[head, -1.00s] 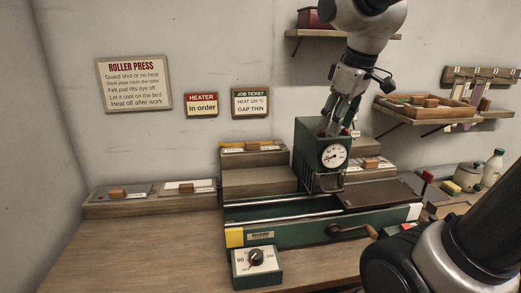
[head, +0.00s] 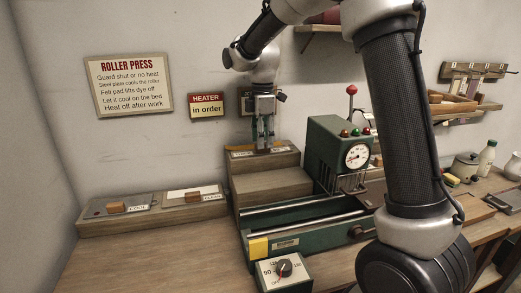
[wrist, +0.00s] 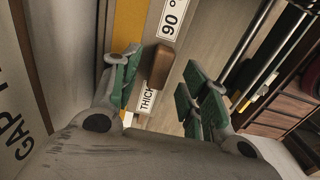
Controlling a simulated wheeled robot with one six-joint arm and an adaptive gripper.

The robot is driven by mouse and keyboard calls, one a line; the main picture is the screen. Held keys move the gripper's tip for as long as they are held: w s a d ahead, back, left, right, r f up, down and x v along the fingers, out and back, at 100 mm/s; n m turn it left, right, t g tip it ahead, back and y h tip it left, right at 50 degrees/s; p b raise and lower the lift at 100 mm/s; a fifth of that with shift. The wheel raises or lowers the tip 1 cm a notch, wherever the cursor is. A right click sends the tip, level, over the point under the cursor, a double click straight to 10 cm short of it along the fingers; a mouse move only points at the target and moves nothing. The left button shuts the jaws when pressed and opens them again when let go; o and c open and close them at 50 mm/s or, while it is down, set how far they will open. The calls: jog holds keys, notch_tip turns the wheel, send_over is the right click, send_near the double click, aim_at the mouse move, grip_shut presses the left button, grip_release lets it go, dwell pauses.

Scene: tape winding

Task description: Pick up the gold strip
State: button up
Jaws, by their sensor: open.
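The gold strip (wrist: 129,28) lies on the top step of the stepped wooden stand (head: 270,182), behind the press bed. In the wrist view it has a small brown wooden grip block (wrist: 160,68) beside labels reading "90 °" and "THICK". In the head view only a little of the strip (head: 240,154) shows around my fingers. My gripper (head: 263,146) points down over the strip. In the wrist view its open green-padded fingers (wrist: 164,75) stand on either side of the grip block, apparently not closed on it. Contact cannot be told.
The green press housing with its dial (head: 356,155) stands close on the right, with a red-knobbed lever. A low wooden stand (head: 150,213) with two plates is at left. A "HEATER in order" sign (head: 206,105) hangs behind. The front-left bench is clear.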

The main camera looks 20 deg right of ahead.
notch_tip(320, 180, down, 3)
jog(key=shift+r, duration=0.15)
grip_shut()
jog(key=shift+r, duration=0.1)
notch_tip(320, 180, up, 28)
dwell(0.8)
